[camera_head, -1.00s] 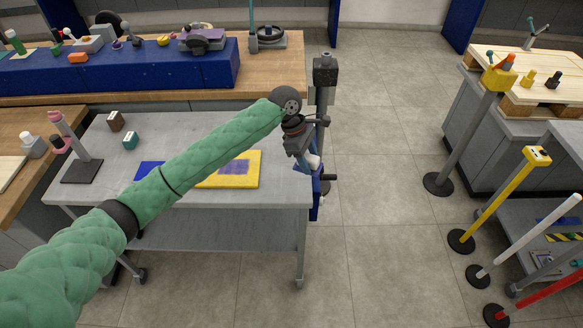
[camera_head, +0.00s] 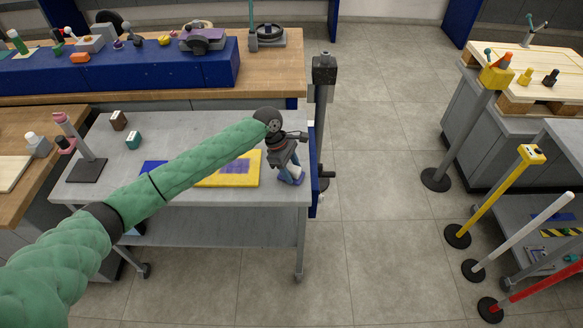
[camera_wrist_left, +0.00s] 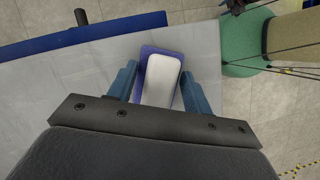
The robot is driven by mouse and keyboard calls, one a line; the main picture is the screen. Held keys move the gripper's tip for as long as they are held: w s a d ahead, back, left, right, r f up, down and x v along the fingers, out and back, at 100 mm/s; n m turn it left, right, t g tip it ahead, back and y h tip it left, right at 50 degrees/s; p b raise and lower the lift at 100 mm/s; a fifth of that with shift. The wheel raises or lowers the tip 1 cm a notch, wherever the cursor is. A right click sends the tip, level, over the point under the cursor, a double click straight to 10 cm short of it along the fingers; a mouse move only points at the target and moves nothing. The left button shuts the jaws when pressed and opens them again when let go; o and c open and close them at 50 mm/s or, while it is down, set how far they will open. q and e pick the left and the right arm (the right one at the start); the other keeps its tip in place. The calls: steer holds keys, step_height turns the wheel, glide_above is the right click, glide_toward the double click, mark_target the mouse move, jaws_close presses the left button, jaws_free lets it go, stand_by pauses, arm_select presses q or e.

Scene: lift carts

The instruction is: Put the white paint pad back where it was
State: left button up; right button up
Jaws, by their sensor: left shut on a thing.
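My left gripper (camera_head: 292,180) is over the right end of the grey table. It is shut on the white paint pad (camera_wrist_left: 162,78), which shows between its two blue fingers in the left wrist view. A purple piece (camera_wrist_left: 145,60) shows around and behind the white pad; I cannot tell whether it is part of it or lies under it. In the head view the pad is small and partly hidden by the gripper. I cannot tell whether it touches the table. My right gripper is not in view.
A yellow mat with a purple patch (camera_head: 249,180) lies left of my gripper, partly behind my arm. A dark post (camera_head: 323,110) stands beyond the right edge.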

arm_select(q)
steer(key=shift+f, duration=0.1)
steer(key=o, duration=0.9)
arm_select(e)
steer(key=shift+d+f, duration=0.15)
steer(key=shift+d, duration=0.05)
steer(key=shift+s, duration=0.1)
arm_select(q)
steer(key=shift+r, duration=0.2)
steer(key=b+v, duration=0.3)
steer(key=v, duration=0.8)
steer(key=shift+a+r, duration=0.15)
steer(key=shift+r, duration=0.25)
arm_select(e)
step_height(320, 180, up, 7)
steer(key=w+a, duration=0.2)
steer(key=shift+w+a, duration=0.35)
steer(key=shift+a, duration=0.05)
